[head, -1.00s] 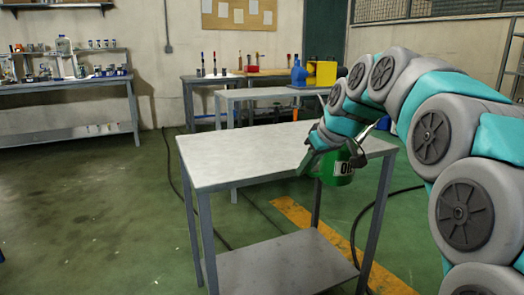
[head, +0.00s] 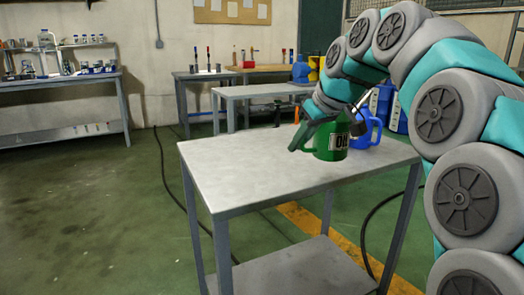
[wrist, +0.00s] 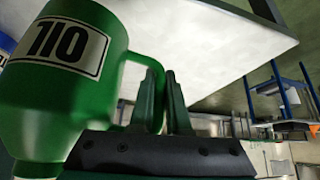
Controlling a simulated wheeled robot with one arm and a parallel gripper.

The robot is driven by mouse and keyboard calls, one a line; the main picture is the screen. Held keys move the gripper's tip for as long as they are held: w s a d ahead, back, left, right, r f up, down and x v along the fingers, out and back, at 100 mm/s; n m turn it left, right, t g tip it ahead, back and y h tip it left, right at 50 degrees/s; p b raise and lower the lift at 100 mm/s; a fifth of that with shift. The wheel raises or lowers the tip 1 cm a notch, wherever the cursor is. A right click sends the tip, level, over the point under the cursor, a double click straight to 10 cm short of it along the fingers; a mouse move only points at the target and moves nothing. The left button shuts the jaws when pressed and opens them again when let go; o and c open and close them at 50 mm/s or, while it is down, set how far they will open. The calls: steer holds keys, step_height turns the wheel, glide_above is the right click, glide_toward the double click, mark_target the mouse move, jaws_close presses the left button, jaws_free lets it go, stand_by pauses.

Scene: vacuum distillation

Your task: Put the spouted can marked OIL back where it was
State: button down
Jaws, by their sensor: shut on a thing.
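The green spouted can (head: 330,142) with a white OIL label is held by my gripper (head: 303,138) over the right part of the grey table (head: 235,173). In the wrist view the can (wrist: 35,95) fills the left side, and the fingers of my gripper (wrist: 160,95) are closed on its green handle. In the head view the can looks roughly upright. I cannot tell whether its base touches the tabletop. Its spout is partly hidden behind my arm.
A blue can (head: 369,130) stands near the table's far right corner, just behind the green can. More blue containers (head: 382,103) show behind the table, partly hidden by my arm. The left and front of the tabletop are clear. A dark hose lies on the floor.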

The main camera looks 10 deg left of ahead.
steer(key=w+a, duration=0.2)
steer(key=a, duration=0.2)
steer(key=w+a+f+p, duration=0.1)
steer(key=w+a, duration=0.2)
steer(key=a, duration=0.1)
steer(key=w+a, duration=0.2)
steer(key=a, duration=0.2)
steer(key=shift+w+a+f+p, duration=0.1)
steer(key=shift+w+f+p, duration=0.05)
steer(key=shift+w+p, duration=0.15)
steer(key=shift+f, duration=1.8)
steer(key=c, duration=0.9)
jaws_free()
steer(key=shift+v, duration=6.05)
steer(key=shift+f, duration=0.1)
